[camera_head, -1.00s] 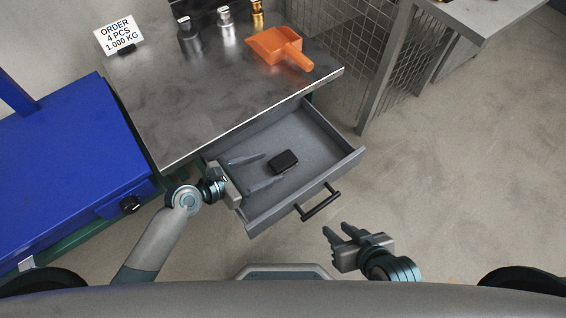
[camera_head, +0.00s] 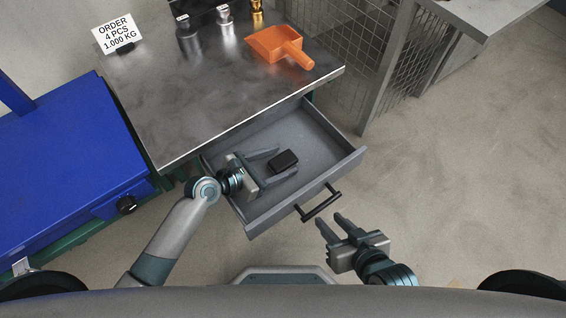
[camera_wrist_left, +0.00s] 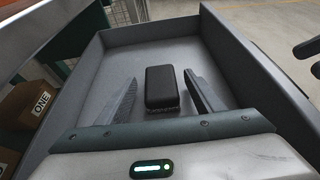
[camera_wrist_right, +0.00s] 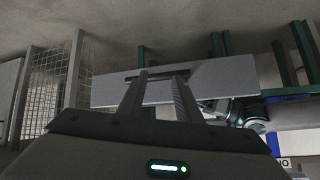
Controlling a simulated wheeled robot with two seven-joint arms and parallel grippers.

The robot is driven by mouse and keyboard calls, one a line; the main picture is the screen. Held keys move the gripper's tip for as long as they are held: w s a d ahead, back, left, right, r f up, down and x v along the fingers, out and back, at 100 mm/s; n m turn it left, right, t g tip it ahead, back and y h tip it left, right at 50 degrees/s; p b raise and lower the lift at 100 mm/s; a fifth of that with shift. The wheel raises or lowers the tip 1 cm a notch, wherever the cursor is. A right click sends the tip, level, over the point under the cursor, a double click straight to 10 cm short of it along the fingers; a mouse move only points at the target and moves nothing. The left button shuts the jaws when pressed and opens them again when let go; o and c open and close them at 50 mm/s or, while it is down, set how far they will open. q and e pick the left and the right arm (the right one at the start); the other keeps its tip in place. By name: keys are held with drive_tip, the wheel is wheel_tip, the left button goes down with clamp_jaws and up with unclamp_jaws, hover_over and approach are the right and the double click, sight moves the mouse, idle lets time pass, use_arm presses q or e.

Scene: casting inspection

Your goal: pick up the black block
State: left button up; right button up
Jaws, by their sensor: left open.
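The black block (camera_head: 283,160) lies on the floor of the open grey drawer (camera_head: 327,148). It also shows in the left wrist view (camera_wrist_left: 162,86), ahead of and between the fingers. My left gripper (camera_head: 279,162) is open inside the drawer, its fingers pointing at the block, one on each side. In the left wrist view the right finger is close to the block and the left finger is farther off; no grip is seen. My right gripper (camera_head: 332,222) is in front of the drawer, near the black handle (camera_head: 320,203), with its fingers apart and nothing between them.
The metal table (camera_head: 215,90) is above the drawer, with an orange scoop (camera_head: 277,46), several metal weights and an order sign (camera_head: 116,33) on it. A blue cabinet (camera_head: 65,165) stands at the left. Drawer walls surround the block. The floor at the right is clear.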

use_arm(q)
drive_tip(key=shift+x, duration=0.85)
drive_tip(key=c, duration=1.2)
